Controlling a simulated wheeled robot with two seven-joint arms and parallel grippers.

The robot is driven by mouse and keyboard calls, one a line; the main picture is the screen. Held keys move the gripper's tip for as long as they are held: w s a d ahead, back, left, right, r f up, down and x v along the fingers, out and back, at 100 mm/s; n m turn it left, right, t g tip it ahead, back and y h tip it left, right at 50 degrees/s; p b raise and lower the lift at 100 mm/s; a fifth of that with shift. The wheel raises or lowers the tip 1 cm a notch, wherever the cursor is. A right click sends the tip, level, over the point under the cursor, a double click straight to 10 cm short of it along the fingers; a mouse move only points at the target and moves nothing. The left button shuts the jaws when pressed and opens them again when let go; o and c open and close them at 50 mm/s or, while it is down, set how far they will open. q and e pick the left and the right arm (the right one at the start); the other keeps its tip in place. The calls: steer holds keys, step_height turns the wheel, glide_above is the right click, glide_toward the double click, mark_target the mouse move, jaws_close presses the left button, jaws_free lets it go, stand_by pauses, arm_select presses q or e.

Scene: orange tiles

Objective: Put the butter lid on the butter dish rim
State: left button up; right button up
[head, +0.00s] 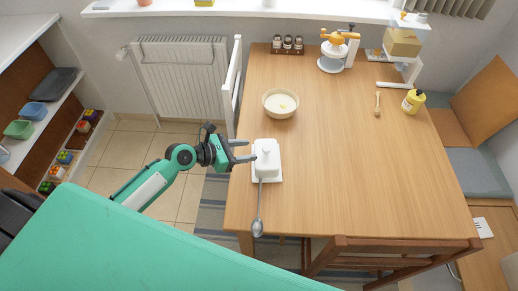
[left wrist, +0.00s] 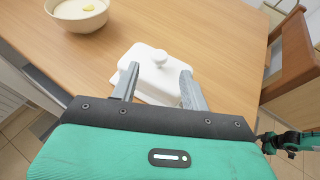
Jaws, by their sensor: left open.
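The white butter lid (head: 267,155), with a round knob on top, sits over the white butter dish (head: 275,179) near the table's left edge. The lid also shows in the left wrist view (left wrist: 157,62), and it looks upright. Whether it is seated evenly on the rim cannot be told, as most of the rim is hidden beneath it. My left gripper (head: 251,150) is open at the lid's left side. In the left wrist view its two fingers (left wrist: 158,78) reach toward the lid, with the knob showing between and beyond them. My right gripper cannot be made out.
A spoon (head: 259,212) lies in front of the dish, its handle reaching the dish. A cream bowl (head: 281,103) stands behind it. A yellow bottle (head: 413,101), a wooden tool (head: 377,104) and a juicer (head: 336,52) stand farther off. The table's middle is clear.

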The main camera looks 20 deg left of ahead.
arm_select(q)
steer(key=v, duration=0.4)
steer(key=shift+w, duration=0.1)
stand_by(0.3)
